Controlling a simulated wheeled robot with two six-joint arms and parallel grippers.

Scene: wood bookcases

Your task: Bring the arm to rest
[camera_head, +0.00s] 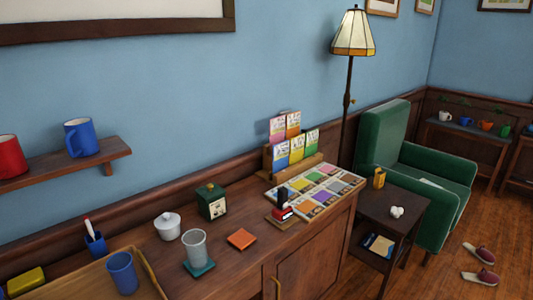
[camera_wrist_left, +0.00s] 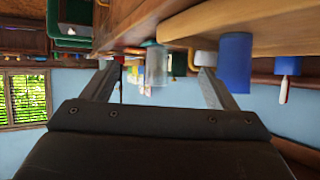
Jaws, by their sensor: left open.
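My left gripper (camera_wrist_left: 160,70) shows in the left wrist view, its two grey fingers spread wide apart with nothing held between them. That view looks upside down, with the wooden cabinet top along its upper edge. A clear glass (camera_wrist_left: 156,65) and a blue cup (camera_wrist_left: 235,62) appear beyond the fingers, apart from them as far as I can tell. Neither arm shows in the head view, and my right gripper is in neither view.
The cabinet top (camera_head: 150,248) holds a glass on a teal coaster (camera_head: 199,268), a white lidded pot (camera_head: 168,226), a green clock (camera_head: 211,201), an orange coaster (camera_head: 241,239) and a wooden tray (camera_head: 150,275) with a blue cup (camera_head: 122,272). A shelf (camera_head: 110,152) bears mugs.

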